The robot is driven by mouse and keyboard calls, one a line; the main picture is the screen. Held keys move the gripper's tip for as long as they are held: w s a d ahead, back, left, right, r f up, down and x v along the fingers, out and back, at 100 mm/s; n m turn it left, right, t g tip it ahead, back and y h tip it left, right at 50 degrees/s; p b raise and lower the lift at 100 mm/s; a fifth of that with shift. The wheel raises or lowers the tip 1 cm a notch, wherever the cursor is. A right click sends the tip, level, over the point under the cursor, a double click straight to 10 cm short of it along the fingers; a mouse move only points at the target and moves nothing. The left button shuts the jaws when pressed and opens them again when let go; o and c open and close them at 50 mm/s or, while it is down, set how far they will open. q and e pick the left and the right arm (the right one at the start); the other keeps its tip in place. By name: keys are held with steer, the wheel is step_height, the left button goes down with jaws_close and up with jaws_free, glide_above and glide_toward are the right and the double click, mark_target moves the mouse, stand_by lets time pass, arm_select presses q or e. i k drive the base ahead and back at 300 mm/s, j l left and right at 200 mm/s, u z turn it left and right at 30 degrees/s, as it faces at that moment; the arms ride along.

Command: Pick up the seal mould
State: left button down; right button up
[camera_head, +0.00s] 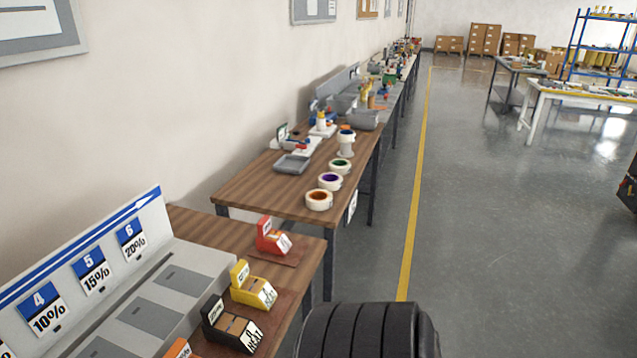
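I cannot make out a seal mould for certain in the head view. Neither of my grippers is in view. On the near wooden table (192,218) stand small wedge-shaped holders: a red one (268,238), a yellow one (250,290), a black one (229,328) and part of an orange one (178,349) at the bottom edge. On the second table (262,188) lie white rolls with coloured cores, such as an orange-cored one (319,203), and a grey tray (291,165).
A sloped panel (75,280) with percentage labels stands on the near table. A black ribbed shape, unidentified, fills the bottom middle. Grey floor (490,240) is clear right of the yellow line (410,225). A white-legged table (560,97) and cardboard boxes (485,38) stand farther back.

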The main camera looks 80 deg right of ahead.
mark_target(269, 240)
steer(key=z, duration=2.05)
steer(key=i+l+u, duration=0.3)
steer(key=l+u, duration=0.35)
steer(key=i+l+u, duration=0.1)
steer(key=l+u, duration=0.2)
steer(key=l, duration=0.25)
steer(key=l+u, duration=0.3)
steer(key=l, duration=0.15)
